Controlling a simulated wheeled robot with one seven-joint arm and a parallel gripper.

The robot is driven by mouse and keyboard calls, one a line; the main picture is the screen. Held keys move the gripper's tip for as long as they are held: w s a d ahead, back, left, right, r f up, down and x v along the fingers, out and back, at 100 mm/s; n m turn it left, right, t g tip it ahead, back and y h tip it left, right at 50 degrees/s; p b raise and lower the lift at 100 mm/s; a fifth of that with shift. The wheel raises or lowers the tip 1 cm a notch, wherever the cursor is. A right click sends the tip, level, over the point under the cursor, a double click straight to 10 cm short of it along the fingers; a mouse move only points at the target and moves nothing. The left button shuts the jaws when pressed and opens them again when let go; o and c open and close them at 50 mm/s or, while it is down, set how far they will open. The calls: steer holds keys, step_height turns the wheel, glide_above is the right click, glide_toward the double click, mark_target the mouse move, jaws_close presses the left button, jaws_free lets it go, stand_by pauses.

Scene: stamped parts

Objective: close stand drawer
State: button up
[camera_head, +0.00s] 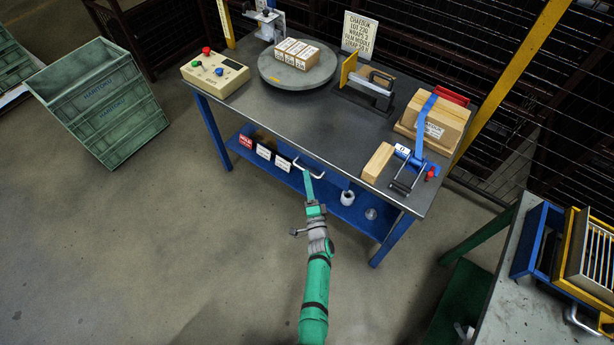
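The blue-framed packing table (300,118) stands ahead of me with a dark top. A pale, bent drawer handle (308,168) shows under its front edge, near the middle. The drawer body is mostly hidden under the top, and I cannot tell how far out it is. My gripper (309,180) reaches up from below, with its narrow green end just below the handle. I cannot tell whether it touches the handle. From above, its fingers look like one strip, so any gap between them is hidden.
A blue lower shelf (345,208) holds a white roll (347,198). The tabletop carries a turntable (297,75), a control box (215,73) and a wooden block stack (435,120). Green crates (100,105) stand left. A grey bench (525,290) stands right.

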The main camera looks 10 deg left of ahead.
steer(key=v, duration=0.8)
steer(key=shift+s, duration=0.25)
steer(key=s+d+r+n+h, duration=0.2)
steer(key=s+r+h, duration=0.1)
steer(key=s, duration=0.9)
steer(key=s+d+r+n+h, duration=0.3)
steer(key=s, duration=0.8)
steer(key=s+d+r+n+g, duration=0.1)
steer(key=s+d+r+n, duration=0.1)
steer(key=s+r, duration=0.5)
steer(key=s+d+r+n+g+h, duration=0.1)
steer(key=s+r+n, duration=0.4)
steer(key=s+r, duration=0.3)
steer(key=shift+s+d+r+g, duration=0.35)
steer(key=shift+r+g, duration=0.05)
steer(key=shift+r, duration=0.15)
